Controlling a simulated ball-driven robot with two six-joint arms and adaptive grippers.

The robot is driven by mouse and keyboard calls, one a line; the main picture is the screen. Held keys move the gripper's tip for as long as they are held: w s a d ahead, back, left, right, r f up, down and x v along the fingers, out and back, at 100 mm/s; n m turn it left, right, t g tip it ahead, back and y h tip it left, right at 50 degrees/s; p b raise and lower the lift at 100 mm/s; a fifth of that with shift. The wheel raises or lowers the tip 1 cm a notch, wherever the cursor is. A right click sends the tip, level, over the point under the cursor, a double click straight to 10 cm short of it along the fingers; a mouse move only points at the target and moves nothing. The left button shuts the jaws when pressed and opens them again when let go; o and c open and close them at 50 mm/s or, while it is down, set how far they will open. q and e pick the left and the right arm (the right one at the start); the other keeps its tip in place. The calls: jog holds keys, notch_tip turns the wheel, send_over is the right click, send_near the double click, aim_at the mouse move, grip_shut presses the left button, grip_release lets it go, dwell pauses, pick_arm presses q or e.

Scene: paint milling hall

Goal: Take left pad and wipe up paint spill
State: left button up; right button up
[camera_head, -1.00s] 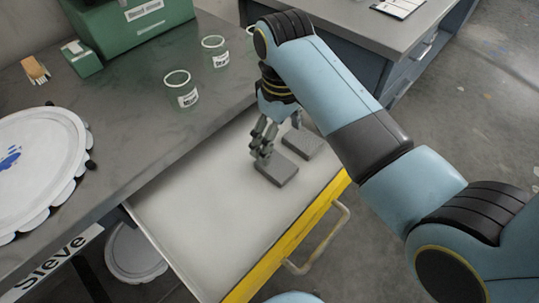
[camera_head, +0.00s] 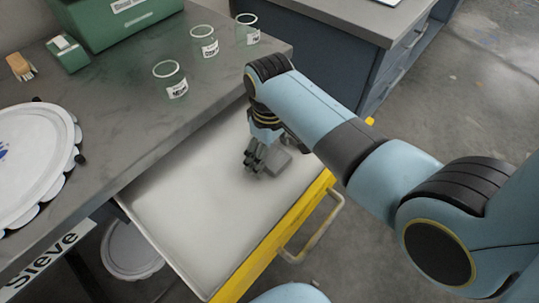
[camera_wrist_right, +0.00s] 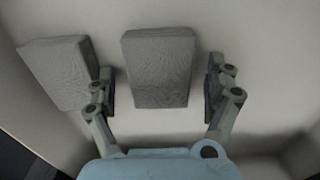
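Two dark grey pads lie in the open drawer. In the right wrist view one pad (camera_wrist_right: 160,68) sits between the two fingers of my right gripper (camera_wrist_right: 160,92), with a gap on each side. The other pad (camera_wrist_right: 62,72) lies to its left, close beside the left finger. In the head view my right gripper (camera_head: 256,160) is low in the drawer, partly covering a pad (camera_head: 279,160); the arm hides the other pad there. My right gripper is open. A blue paint spot (camera_head: 3,153) shows on a white round disc (camera_head: 30,165) at the left. My left gripper is not in view.
The drawer (camera_head: 185,215) has a yellow front (camera_head: 268,243) and raised walls near the gripper. The near left drawer floor is bare.

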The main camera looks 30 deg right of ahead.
aim_at(270, 154)
jog(key=c, duration=0.9)
notch_tip(270, 154, up, 10)
jog(key=p, duration=0.1)
